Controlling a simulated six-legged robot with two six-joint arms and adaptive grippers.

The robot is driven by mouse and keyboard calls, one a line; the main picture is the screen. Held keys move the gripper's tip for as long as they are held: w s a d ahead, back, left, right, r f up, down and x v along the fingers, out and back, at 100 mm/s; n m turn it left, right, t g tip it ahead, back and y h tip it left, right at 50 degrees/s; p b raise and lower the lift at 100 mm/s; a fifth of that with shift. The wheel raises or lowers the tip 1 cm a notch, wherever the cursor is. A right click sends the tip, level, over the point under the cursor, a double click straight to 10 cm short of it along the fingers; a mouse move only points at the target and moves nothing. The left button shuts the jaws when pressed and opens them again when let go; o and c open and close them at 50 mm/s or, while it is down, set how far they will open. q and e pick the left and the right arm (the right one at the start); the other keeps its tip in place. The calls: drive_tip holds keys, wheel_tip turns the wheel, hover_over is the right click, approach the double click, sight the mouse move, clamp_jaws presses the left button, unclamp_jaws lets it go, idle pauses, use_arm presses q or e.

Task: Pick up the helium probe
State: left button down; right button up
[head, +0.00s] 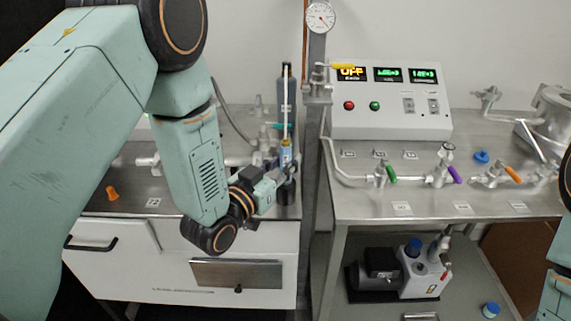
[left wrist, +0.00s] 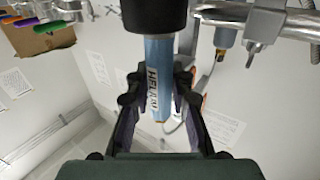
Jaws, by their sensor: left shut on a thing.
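The helium probe (head: 286,154) has a blue body with a thin pale rod rising from it. My left gripper (head: 284,170) is shut on the probe, with a finger on each side of the body in the left wrist view (left wrist: 158,100). The probe's lower end is partly hidden by the gripper in the head view. My right gripper is out of view.
A metal post with a gauge (head: 320,17) stands just right of the probe. A control box (head: 390,118) and valves sit on the right bench (head: 350,205). An orange cap (head: 112,193) lies on the left bench. A pump (head: 415,270) stands on the lower shelf.

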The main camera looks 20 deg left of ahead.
sight(287, 142)
use_arm(q)
drive_tip(key=shift+s+d+r, duration=0.15)
drive_tip(key=shift+s+r, duration=0.05)
drive_tip(key=shift+s, duration=0.05)
wheel_tip(287, 142, up, 8)
drive_tip(key=shift+r+p, duration=0.15)
drive_tip(key=shift+p, duration=0.45)
drive_tip(key=shift+w+r, duration=0.15)
drive_tip(key=shift+r, duration=0.45)
